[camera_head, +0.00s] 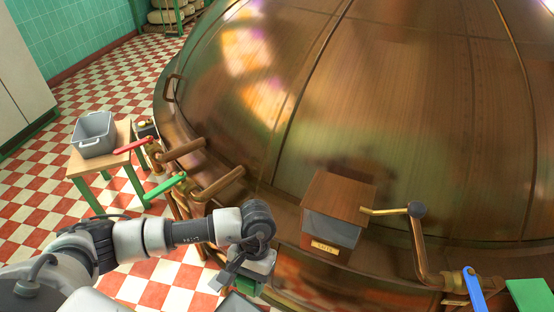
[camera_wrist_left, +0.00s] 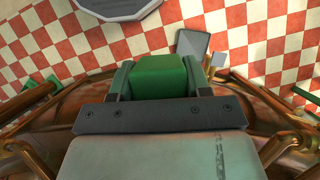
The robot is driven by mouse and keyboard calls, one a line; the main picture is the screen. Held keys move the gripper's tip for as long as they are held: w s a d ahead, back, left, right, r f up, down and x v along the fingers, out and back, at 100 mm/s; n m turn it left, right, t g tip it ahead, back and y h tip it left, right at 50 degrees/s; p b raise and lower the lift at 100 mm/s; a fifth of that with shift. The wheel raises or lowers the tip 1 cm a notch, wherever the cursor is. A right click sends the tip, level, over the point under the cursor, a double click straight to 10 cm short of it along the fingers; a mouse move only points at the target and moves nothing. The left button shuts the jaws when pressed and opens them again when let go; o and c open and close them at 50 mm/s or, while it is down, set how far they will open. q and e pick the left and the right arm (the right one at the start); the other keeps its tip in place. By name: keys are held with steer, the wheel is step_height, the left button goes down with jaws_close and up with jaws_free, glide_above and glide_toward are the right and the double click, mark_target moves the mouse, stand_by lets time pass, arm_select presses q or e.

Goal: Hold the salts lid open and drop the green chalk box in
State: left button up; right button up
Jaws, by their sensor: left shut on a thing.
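The salts box (camera_head: 331,229) is a grey bin with a brown wooden lid (camera_head: 338,196) and a small brass label, on the kettle's front edge. Its lid looks shut. My left gripper (camera_head: 246,270) is left of and in front of the salts box, apart from it. In the left wrist view it is shut on the green chalk box (camera_wrist_left: 160,76), which sits between the two fingers. In the head view the chalk box is mostly hidden by the gripper. My right gripper is not in view.
The copper kettle (camera_head: 400,110) fills the right side. A brass pipe (camera_head: 418,245) stands close to the lid's right side. Red, green and blue (camera_head: 474,290) lever handles stick out along the kettle. A grey tub (camera_head: 94,134) stands on a small table at the left.

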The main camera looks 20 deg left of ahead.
arm_select(q)
steer(key=w+d+r+n+t+h+p, duration=0.2)
steer(key=w+d+r+n, duration=0.3)
steer(key=w+n, duration=0.3)
steer(key=w+d+r+n+t+h+p, duration=0.2)
steer(key=w+d+r+n+h, duration=0.25)
steer(key=n, duration=0.45)
steer(key=shift+y, duration=0.95)
steer(key=w+b, duration=0.4)
steer(key=w, duration=0.1)
steer(key=w+f+b, duration=0.1)
steer(key=w+b, duration=0.8)
steer(key=w, duration=0.2)
steer(key=shift+d+f, duration=0.1)
steer(key=shift+f, duration=0.15)
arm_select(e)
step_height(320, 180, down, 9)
arm_select(q)
steer(key=shift+w+b, duration=1.1)
steer(key=shift+b, duration=0.1)
steer(key=shift+w+d+r+b, duration=0.1)
steer(key=shift+w+r+b, duration=0.1)
steer(key=shift+w+b, duration=0.8)
steer(key=shift+w, duration=0.4)
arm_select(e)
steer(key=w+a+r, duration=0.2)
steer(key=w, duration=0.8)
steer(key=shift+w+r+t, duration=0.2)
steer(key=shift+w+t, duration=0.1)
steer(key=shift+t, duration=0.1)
